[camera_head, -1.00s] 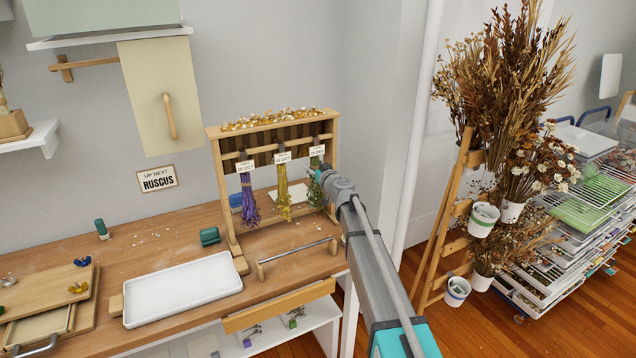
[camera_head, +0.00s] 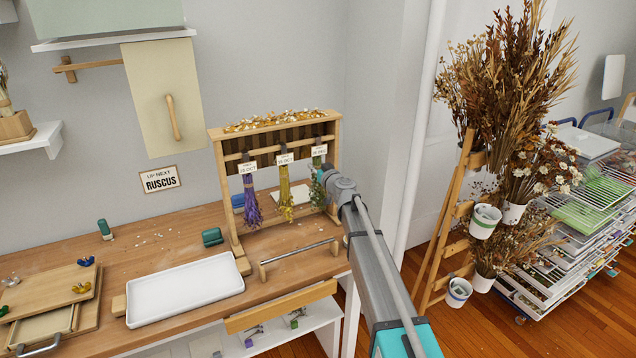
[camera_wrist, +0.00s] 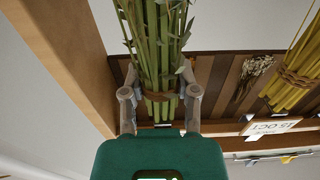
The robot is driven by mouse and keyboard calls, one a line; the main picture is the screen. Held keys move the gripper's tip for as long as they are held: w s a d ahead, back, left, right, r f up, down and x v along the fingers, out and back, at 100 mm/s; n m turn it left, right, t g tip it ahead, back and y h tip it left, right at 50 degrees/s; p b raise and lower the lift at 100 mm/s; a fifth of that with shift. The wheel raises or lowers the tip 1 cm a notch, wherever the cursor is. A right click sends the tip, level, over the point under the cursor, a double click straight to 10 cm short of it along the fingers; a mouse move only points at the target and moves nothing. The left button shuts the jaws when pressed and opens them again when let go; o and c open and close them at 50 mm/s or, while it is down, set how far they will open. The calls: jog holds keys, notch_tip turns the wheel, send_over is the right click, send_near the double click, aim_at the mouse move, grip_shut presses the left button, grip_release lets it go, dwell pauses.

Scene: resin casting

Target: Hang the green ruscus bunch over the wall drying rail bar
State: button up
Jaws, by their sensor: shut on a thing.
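The green ruscus bunch (camera_wrist: 158,45) is long green stems with leaves, tied with a brown band, in the wrist view. My gripper (camera_wrist: 160,108) is shut on it around the band, one finger on each side. In the head view the bunch (camera_head: 319,196) hangs leaves down at the right end of a wooden rack (camera_head: 222,190), mostly behind my gripper (camera_head: 322,177). A tag (camera_head: 319,150) shows above it. Whether the bunch touches the rack's bar (camera_head: 268,150) is unclear. A wooden bar (camera_head: 92,64) also sticks out on the wall at left.
Purple (camera_head: 252,205) and yellow (camera_head: 286,195) bunches hang beside it on the rack. A white tray (camera_head: 185,290) and a metal-rod holder (camera_head: 300,253) are in front. A white pipe (camera_head: 415,130) and a dried-flower stand (camera_head: 445,220) are at right.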

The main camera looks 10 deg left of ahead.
aim_at(320, 153)
jog(key=shift+r+p, duration=0.9)
jog(key=shift+r, duration=0.4)
jog(key=shift+s, duration=0.1)
jog(key=shift+v, duration=3.5)
notch_tip(320, 153, up, 3)
jog(key=p, duration=0.4)
jog(key=shift+r, duration=0.2)
jog(key=shift+d, duration=0.1)
